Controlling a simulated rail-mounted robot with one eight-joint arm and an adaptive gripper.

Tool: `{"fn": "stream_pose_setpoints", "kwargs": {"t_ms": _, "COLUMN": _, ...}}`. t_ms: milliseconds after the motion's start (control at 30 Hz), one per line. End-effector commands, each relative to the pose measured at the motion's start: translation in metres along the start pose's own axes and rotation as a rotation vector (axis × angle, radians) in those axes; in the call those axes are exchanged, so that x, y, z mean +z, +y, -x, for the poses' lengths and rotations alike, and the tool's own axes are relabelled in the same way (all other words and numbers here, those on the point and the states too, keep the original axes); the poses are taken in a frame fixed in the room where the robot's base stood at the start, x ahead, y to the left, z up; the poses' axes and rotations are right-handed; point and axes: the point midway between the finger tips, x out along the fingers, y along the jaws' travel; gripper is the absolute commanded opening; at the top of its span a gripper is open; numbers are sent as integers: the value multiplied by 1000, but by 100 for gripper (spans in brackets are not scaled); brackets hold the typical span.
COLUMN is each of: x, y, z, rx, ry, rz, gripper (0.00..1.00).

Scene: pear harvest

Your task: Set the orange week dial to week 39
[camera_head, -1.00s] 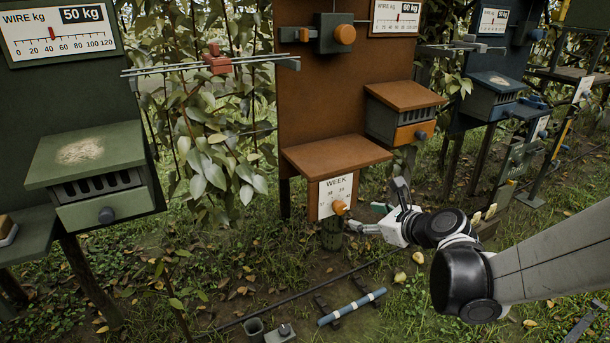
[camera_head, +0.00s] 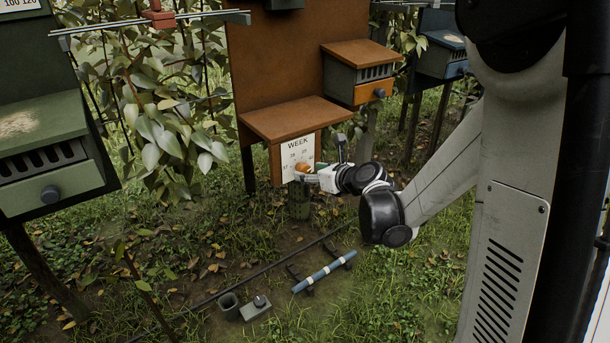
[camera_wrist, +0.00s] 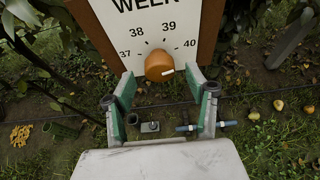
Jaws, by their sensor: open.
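The orange week dial (camera_wrist: 158,65) is a round knob on a white WEEK plate (camera_wrist: 133,22). In the wrist view the plate shows 37, 38, 39 and 40 in an arc above the knob. A short white mark on the knob points right, below the 40. My gripper (camera_wrist: 159,78) is open, with one green-padded finger on each side of the knob's lower part. I cannot tell whether either finger touches it. In the head view the dial (camera_head: 303,168) sits under the orange board's shelf, partly hidden by my gripper (camera_head: 312,174).
A brown shelf (camera_head: 293,119) juts out above the WEEK plate. A blue and white bar (camera_head: 324,272), a dark cup (camera_head: 229,306) and a small grey block (camera_head: 256,308) are on the ground below. An orange drawer box (camera_head: 366,91) is at upper right.

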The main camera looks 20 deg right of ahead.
Motion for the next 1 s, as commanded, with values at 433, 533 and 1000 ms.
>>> {"fn": "stream_pose_setpoints", "kwargs": {"t_ms": 433, "x": 0, "y": 0, "z": -32, "rx": 0, "ry": 0, "rz": 0, "gripper": 51}}
{"fn": "stream_pose_setpoints", "kwargs": {"t_ms": 533, "x": 0, "y": 0, "z": -32, "rx": 0, "ry": 0, "rz": 0, "gripper": 51}}
{"fn": "stream_pose_setpoints", "kwargs": {"t_ms": 1000, "x": 0, "y": 0, "z": -31, "rx": 0, "ry": 0, "rz": 0, "gripper": 5}}
